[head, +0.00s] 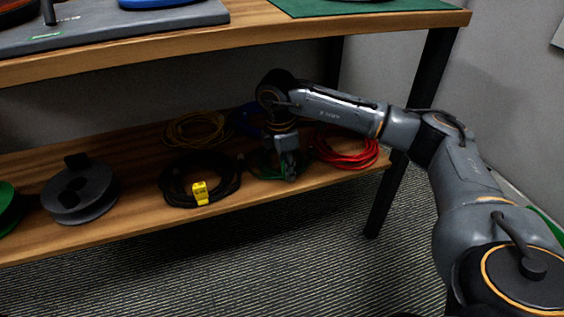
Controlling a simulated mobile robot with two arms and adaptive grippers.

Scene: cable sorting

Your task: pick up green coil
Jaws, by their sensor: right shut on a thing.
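The green coil (264,171) lies on the lower wooden shelf, between the black coil and the red coil. My right gripper (290,177) points down over its right part and is shut on it. The gripper and wrist hide much of the green coil. The coil appears to be at shelf level; I cannot tell whether it is lifted. My left gripper is not in view.
A black coil (175,187) with a yellow tag (200,193), a yellow coil (190,130), a blue coil (247,120) and a red coil (352,152) lie close around. A grey reel (92,199) stands left. The upper shelf (240,37) overhangs; a black leg (385,195) stands right.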

